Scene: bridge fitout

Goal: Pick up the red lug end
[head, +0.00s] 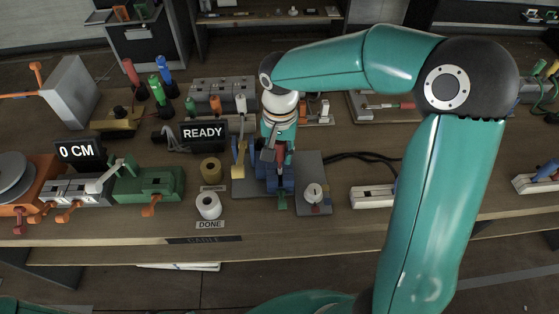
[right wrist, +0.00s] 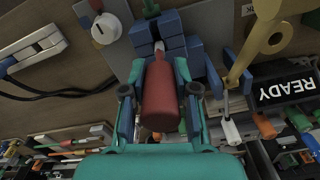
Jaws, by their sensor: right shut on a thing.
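The red lug end (right wrist: 161,95) lies between the two fingers of my right gripper (right wrist: 160,88) in the right wrist view. The fingers are shut on its sides. Its narrow pale tip reaches to the blue block (right wrist: 161,46), and I cannot tell whether it still sits in it. In the head view my right gripper (head: 277,158) points down over the blue fixture (head: 287,184), and a little of the red lug end (head: 281,153) shows by the fingers. My left gripper is not in view.
A yellow lever (head: 239,160) stands close left of my right gripper. A grey plate with a white round part (head: 313,191) is on the right. Bare bench shows toward the front edge.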

